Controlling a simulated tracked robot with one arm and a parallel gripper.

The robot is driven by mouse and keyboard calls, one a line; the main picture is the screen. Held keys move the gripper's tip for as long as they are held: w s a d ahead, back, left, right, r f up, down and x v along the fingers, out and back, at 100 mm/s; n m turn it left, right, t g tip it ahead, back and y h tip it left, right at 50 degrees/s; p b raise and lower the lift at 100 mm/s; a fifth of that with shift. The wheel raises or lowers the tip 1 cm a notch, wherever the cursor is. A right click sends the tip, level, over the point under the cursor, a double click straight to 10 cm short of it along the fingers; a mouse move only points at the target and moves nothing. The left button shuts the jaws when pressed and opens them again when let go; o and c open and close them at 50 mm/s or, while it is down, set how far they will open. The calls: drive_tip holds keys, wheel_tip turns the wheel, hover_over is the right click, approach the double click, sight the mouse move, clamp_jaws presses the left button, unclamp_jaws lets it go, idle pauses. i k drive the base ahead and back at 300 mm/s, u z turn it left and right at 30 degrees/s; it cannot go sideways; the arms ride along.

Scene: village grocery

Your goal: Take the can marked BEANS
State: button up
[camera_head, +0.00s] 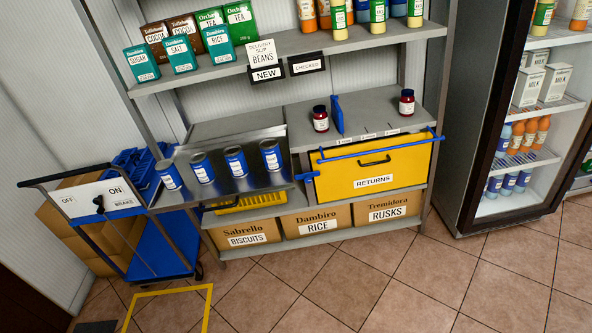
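Several blue cans with white labels stand in a row on a grey metal surface in front of the shelf: a leftmost can (169,177), a second can (202,168), a third can (236,162) and a rightmost can (271,155). Their label print is too small to read, so I cannot tell which is marked BEANS. A delivery slip (263,54) reading BEANS hangs on the upper shelf edge, above a NEW tag (267,74). My gripper is not in view.
A blue trolley (160,262) with an ON/OFF brake panel stands at left. A yellow RETURNS bin (371,168) with blue bars sits right of the cans. Two dark red jars (320,120) stand above it. A glass-door fridge (520,120) is at right.

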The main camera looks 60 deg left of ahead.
sight(269, 148)
drive_tip(key=z, duration=0.25)
drive_tip(key=i, duration=0.45)
drive_tip(key=u, duration=0.55)
drive_tip(key=i, duration=1.3)
drive_tip(key=u, duration=1.1)
drive_tip(key=i, duration=0.6)
drive_tip(key=u, duration=0.4)
